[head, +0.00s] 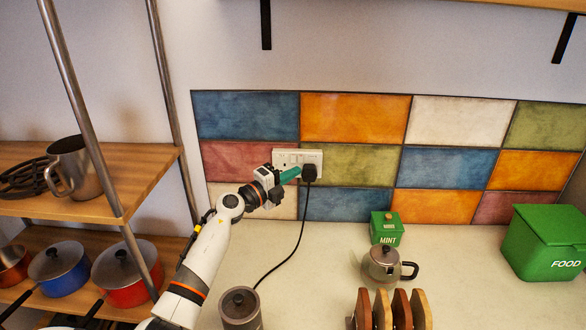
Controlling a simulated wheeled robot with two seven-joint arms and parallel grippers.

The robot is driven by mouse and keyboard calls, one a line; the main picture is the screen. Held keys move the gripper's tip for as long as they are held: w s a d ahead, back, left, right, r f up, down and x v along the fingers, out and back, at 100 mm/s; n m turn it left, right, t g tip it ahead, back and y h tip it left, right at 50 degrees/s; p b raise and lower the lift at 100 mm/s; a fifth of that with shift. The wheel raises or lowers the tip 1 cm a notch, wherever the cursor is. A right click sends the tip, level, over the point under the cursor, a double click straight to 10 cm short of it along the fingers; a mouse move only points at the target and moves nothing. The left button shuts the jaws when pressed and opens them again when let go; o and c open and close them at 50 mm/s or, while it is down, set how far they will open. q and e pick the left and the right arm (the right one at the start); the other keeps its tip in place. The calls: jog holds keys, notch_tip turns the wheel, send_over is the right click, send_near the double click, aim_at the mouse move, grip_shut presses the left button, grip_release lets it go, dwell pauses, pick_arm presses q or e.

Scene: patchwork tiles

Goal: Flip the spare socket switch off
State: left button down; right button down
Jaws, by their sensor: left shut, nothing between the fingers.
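A white double wall socket (298,157) is set in the patchwork tiles above the counter. A black plug (309,172) with a cord sits in its right side. My left gripper (296,173), with green fingers, is shut and empty. Its fingertips are at the lower middle of the socket plate, just left of the plug; whether they touch the plate I cannot tell. The gripper covers part of the plate's left half. The switches are too small to read as on or off. My right gripper is out of view.
The black cord (283,259) runs down to a grey metal canister (240,308). A green MINT tin (386,228), a metal teapot (382,264), a rack (391,309) and a green FOOD bin (545,243) stand to the right. Shelves with pots are at left.

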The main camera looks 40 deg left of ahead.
aim_at(303, 157)
pick_arm(q)
jog(key=w+b, duration=0.1)
jog(key=w+a+b, duration=0.2)
jog(key=shift+w+r, duration=0.15)
jog(key=shift+w, duration=0.2)
jog(key=shift+r, duration=0.15)
jog(key=shift+w+a+r, duration=0.1)
jog(key=shift+w+r, duration=0.05)
jog(key=shift+w, duration=0.05)
jog(key=shift+s, duration=0.1)
